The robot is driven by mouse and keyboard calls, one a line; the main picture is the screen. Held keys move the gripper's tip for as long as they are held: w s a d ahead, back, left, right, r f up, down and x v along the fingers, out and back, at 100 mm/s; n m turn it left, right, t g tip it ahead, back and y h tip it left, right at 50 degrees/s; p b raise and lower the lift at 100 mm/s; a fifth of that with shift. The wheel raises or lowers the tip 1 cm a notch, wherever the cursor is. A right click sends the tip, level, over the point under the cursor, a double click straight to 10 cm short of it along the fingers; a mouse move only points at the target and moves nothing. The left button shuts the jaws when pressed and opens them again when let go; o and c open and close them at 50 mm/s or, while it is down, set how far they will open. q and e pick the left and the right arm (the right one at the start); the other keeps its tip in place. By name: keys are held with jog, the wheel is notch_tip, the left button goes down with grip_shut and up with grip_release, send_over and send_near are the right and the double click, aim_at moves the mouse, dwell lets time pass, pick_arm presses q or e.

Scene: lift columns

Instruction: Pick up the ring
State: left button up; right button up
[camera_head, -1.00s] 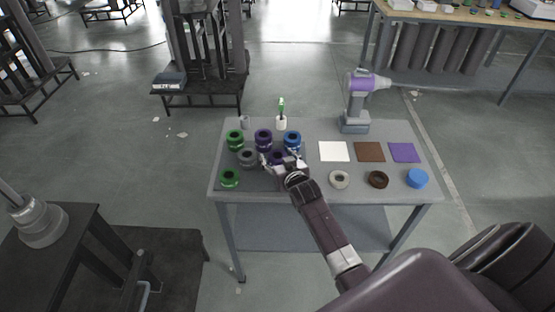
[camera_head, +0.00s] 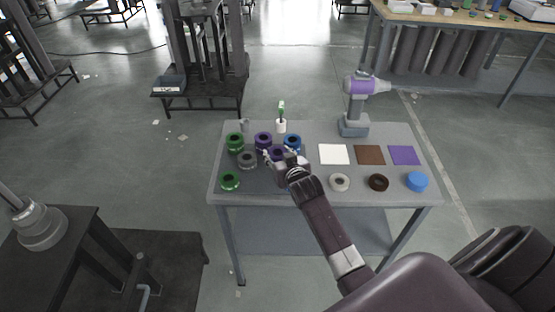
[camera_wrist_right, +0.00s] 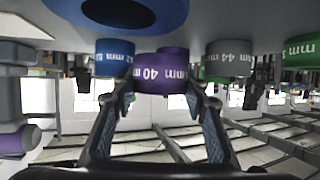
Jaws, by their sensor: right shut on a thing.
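My right gripper (camera_head: 282,157) is over the left half of the grey table, among several coloured rings. It is shut on a purple ring (camera_head: 277,152), which the fingers partly hide in the head view. In the right wrist view the purple ring (camera_wrist_right: 158,76), marked 40 mm, sits between the two fingers (camera_wrist_right: 160,103). A second purple ring (camera_head: 263,138) stands just behind it. A blue ring (camera_head: 292,141), a grey ring (camera_head: 247,160) and two green rings (camera_head: 235,141) (camera_head: 229,181) stand around it. My left gripper is not in view.
A white ring (camera_head: 339,183), a brown ring (camera_head: 378,183) and a blue round piece (camera_head: 417,181) lie front right. White (camera_head: 334,154), brown (camera_head: 370,155) and purple (camera_head: 404,155) squares lie behind them.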

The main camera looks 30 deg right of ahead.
notch_tip(320, 180, up, 17)
jog(key=shift+r+b, duration=0.15)
jog(key=shift+b, duration=0.3)
dwell(0.3)
